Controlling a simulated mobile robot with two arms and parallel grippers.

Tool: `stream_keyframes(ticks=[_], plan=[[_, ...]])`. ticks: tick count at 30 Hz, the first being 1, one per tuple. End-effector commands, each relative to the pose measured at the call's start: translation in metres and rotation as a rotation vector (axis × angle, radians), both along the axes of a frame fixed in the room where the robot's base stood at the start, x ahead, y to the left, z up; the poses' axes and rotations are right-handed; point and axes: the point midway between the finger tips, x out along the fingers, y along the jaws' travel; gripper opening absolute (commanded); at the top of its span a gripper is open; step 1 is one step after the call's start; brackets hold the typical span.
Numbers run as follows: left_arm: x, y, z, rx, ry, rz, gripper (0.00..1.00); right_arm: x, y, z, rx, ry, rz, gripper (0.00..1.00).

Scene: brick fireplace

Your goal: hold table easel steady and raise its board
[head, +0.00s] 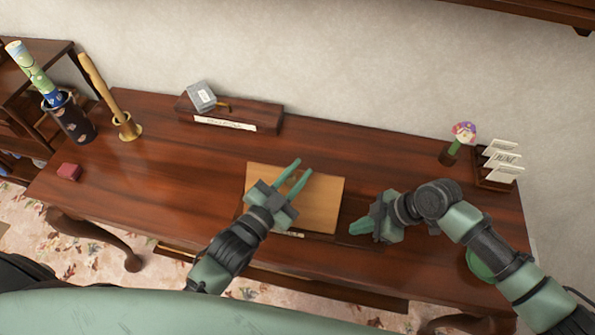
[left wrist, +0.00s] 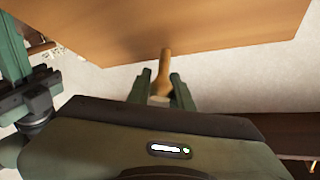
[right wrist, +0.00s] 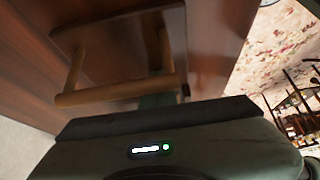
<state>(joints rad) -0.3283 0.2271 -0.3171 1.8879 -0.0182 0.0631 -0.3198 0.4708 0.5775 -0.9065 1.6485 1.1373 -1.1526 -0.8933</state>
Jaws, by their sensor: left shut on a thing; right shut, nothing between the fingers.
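The table easel's tan board (head: 325,200) lies low over the desk, in front of me in the head view. It fills the top of the left wrist view (left wrist: 190,25). My left gripper (head: 302,168) reaches over the board. In the left wrist view its fingers (left wrist: 161,80) are closed around a light wooden part (left wrist: 165,62) at the board's edge. My right gripper (head: 358,228) is just right of the board, shut and empty. The right wrist view shows the easel's wooden frame bar (right wrist: 115,94) close by; the fingertips there are mostly hidden.
The brown desk (head: 180,185) has free room left of the easel. A pen tray (head: 250,117) with a small grey box (head: 201,96) stands at the back.

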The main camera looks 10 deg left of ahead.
Motion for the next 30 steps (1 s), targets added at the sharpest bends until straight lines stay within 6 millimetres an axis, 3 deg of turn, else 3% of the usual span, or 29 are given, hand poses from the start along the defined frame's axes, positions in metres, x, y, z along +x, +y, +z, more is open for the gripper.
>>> stream_keyframes(ticks=[3, 4, 6, 19, 30], plan=[[-0.001, -0.002, 0.0, -0.002, 0.0, -0.004, 0.0, -0.005, -0.001, -0.008, -0.009, 0.013, 0.002, 0.0], [-0.001, -0.002, 0.0, -0.002, 0.0, -0.004, 0.27, -0.005, -0.001, -0.008, -0.009, 0.013, 0.002, 0.0], [-0.001, -0.002, 0.0, -0.002, 0.0, -0.003, 0.43, -0.005, -0.001, -0.008, -0.009, 0.013, 0.002, 0.0], [-0.009, 0.003, -0.001, 0.0, 0.002, 0.0, 0.43, -0.005, -0.002, -0.008, -0.011, 0.014, 0.002, 0.0], [-0.079, 0.029, -0.001, 0.001, 0.004, -0.001, 0.43, -0.005, -0.003, -0.008, -0.012, 0.014, 0.002, 0.0]])
